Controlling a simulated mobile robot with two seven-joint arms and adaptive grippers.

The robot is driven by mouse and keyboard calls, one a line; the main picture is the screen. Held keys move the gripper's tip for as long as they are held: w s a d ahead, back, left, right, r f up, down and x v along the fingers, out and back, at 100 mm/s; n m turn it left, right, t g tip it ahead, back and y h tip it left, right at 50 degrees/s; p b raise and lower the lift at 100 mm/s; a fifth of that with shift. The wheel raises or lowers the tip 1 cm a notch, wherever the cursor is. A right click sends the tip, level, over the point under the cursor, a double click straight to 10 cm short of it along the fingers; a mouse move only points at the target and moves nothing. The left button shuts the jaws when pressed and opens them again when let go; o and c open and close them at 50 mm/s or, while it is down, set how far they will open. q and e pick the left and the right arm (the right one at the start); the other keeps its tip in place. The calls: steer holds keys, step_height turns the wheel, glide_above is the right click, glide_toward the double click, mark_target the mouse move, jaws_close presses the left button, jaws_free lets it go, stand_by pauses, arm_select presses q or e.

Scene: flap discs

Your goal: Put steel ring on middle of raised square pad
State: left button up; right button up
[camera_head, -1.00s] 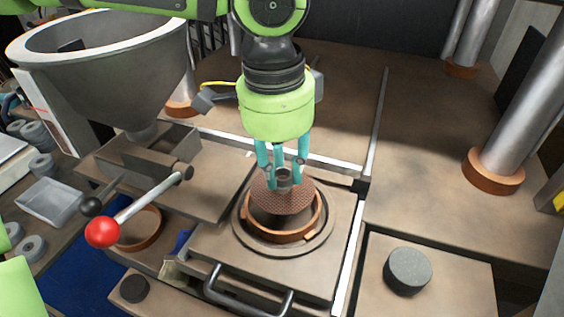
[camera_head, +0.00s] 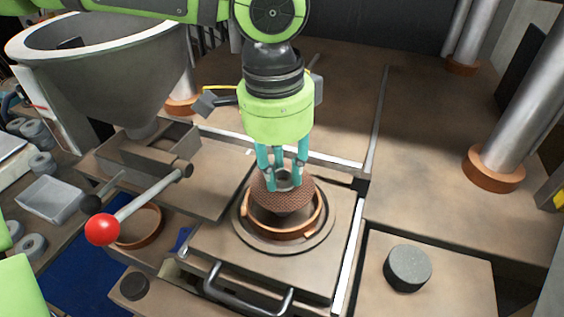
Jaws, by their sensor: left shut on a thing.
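My left gripper (camera_head: 284,174) points down over the round mould, with its teal fingers closed around a small grey steel ring (camera_head: 288,180). The ring is just above or on a brown mesh disc (camera_head: 283,198); I cannot tell whether they touch. The mesh disc covers the far part of a copper-coloured ring (camera_head: 279,235) in the mould. This mould sits in a raised square pad (camera_head: 215,241), a tan block with a handle in front. Fingers partly hide the steel ring. My right gripper is not in view.
A large grey hopper (camera_head: 110,90) stands at the left. A lever with a red ball (camera_head: 102,229) sticks up at the front left. A dark grey cylinder (camera_head: 408,268) stands on the right block. Steel columns (camera_head: 520,130) rise at the right. The tan surface behind the gripper is clear.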

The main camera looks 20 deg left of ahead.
arm_select(q)
steer(key=shift+f, duration=0.3)
stand_by(0.5)
steer(key=o, duration=0.9)
steer(key=shift+o, duration=0.2)
